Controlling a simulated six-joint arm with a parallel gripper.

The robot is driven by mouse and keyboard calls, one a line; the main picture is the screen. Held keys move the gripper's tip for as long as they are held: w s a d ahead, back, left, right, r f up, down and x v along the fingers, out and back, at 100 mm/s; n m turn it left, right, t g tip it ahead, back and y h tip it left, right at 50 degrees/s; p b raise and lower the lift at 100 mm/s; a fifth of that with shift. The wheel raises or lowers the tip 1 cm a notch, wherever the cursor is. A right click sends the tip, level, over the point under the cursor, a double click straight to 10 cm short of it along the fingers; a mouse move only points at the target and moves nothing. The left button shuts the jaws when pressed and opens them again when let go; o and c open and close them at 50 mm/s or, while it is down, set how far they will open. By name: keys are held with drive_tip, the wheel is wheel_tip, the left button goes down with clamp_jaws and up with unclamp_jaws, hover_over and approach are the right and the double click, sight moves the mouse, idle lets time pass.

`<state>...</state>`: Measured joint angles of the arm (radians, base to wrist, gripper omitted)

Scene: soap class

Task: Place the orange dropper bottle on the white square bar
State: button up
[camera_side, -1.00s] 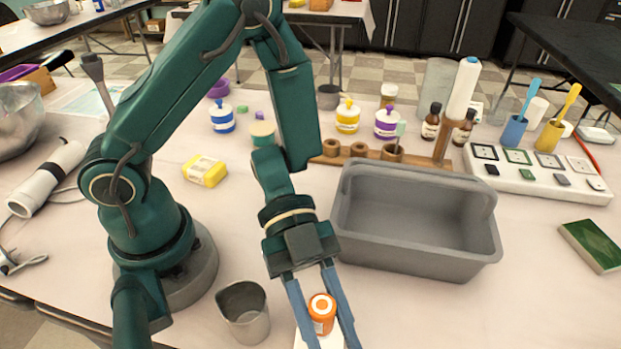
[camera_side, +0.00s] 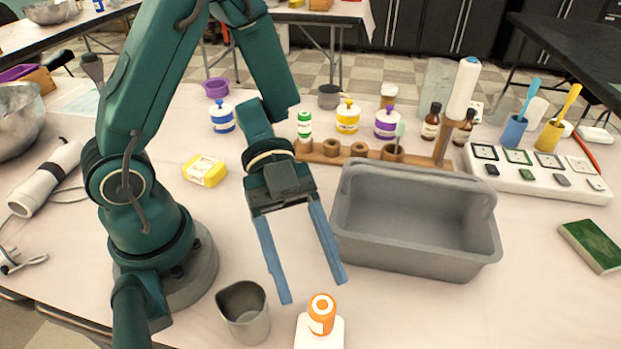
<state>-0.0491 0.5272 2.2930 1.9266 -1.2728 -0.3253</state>
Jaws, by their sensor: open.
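The orange dropper bottle (camera_side: 321,313), with a white label and an orange-and-white top, stands upright on the white square bar (camera_side: 334,335) at the bottom of the view. The bar's front runs close to the lower picture edge. My gripper (camera_side: 314,290) is open and empty. Its two blue fingers are spread above and behind the bottle, apart from it.
A metal cup (camera_side: 244,312) stands just left of the bar. A large grey tub (camera_side: 415,222) is behind and to the right. A wooden rack (camera_side: 335,152) with bottles around it stands further back. A yellow block (camera_side: 205,171) lies at left. The table right of the bar is clear.

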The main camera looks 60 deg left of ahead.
drive_tip(key=shift+v, duration=2.2)
